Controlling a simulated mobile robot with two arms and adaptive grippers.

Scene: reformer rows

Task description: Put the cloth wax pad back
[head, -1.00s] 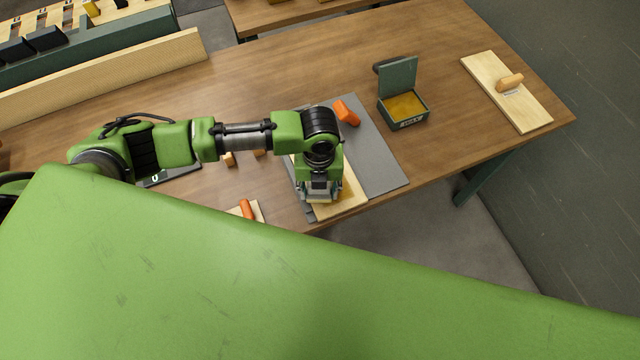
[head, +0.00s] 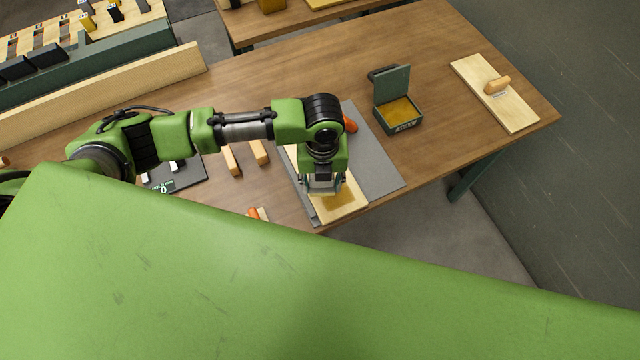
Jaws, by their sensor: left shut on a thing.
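My left gripper (head: 323,188) points down over a pale wooden board (head: 350,211) with a yellow-brown patch. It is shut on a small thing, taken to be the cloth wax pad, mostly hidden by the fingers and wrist. I cannot tell whether the pad touches the board. The board lies on a grey mat (head: 380,178). An open green wax tin (head: 402,126) with amber wax inside stands to the right, beyond the mat, its lid raised. My right gripper is not in view.
An orange block (head: 350,124) is partly hidden behind my arm. A wooden board with a handle (head: 507,101) lies far right. Wooden blocks (head: 260,153) and a dark tray (head: 180,176) lie left of the mat. An orange-handled tool (head: 254,213) is at the near edge.

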